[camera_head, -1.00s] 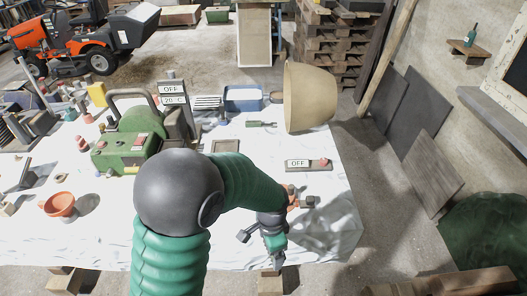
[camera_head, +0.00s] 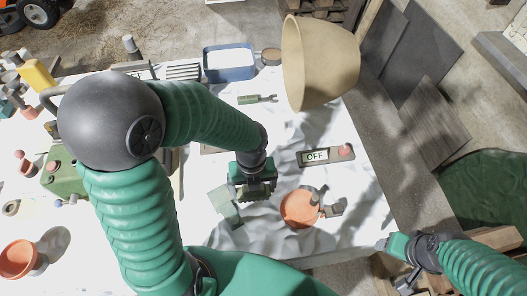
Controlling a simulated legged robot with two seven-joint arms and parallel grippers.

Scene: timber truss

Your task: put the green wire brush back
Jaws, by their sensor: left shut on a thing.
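My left gripper (camera_head: 252,176) is over the white-covered table in the head view, pointing down. It is shut on a dark green piece with a dark toothed edge (camera_head: 257,190), which seems to be the green wire brush. My gripper hides part of it, so I cannot make out its full shape. A pale grey-green patch (camera_head: 221,198) shows just left of it. My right gripper (camera_head: 402,268) is at the lower right, beyond the table's edge, and its fingers are too small to read.
A terracotta pot (camera_head: 299,210) and a panel marked OFF (camera_head: 326,156) lie right of my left gripper. A large tan pot (camera_head: 318,62), a blue tray (camera_head: 229,62) and a small green-handled fork (camera_head: 256,99) are farther back. Bare white cloth (camera_head: 290,125) lies between them.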

